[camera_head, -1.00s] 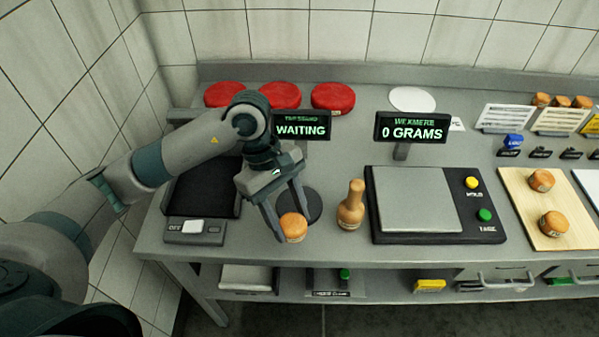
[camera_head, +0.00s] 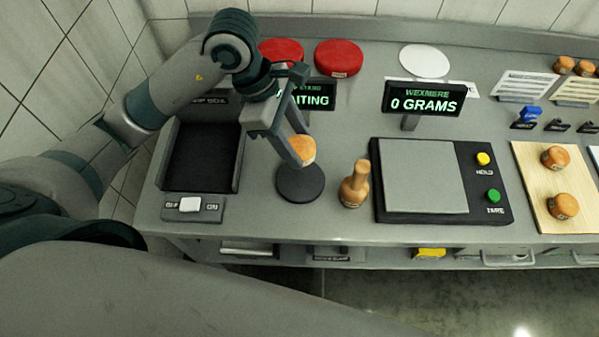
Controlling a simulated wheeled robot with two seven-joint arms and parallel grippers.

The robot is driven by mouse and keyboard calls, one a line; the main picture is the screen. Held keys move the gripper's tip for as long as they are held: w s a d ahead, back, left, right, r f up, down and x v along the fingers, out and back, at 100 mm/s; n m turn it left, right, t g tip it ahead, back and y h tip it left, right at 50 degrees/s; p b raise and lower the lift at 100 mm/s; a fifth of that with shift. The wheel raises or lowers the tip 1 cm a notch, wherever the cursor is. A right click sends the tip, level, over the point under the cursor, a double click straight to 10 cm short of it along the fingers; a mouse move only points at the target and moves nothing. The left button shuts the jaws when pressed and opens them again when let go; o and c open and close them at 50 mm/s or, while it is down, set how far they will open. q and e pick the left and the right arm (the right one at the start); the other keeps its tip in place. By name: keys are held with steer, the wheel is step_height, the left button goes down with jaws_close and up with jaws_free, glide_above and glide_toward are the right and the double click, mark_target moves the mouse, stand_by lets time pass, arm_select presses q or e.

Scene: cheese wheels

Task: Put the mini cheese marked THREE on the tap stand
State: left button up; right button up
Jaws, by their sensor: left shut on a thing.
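My left gripper (camera_head: 297,151) is shut on an orange mini cheese (camera_head: 303,149). It holds the cheese over the tap stand (camera_head: 300,186), a round dark disc on the steel counter. The cheese overlaps the back part of the disc in the picture; I cannot tell whether it touches it. The number on the held cheese is too small to read. The stand's display (camera_head: 316,95) is partly hidden by my gripper, with the end of its word showing. My right gripper is not in view.
Two mini cheeses (camera_head: 556,157) sit on a wooden board (camera_head: 533,185). A dark open tray (camera_head: 203,158) lies to the left. Red wheels (camera_head: 339,57) are behind.

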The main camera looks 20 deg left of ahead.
arm_select(q)
step_height(320, 180, down, 5)
steer(key=shift+r+p, duration=0.15)
steer(key=shift+p, duration=0.65)
steer(key=shift+f, duration=0.5)
steer(key=shift+f, duration=0.1)
steer(key=shift+f+p, duration=0.8)
steer(key=shift+f, duration=1.15)
steer(key=shift+f, duration=0.15)
steer(key=o, duration=1.1)
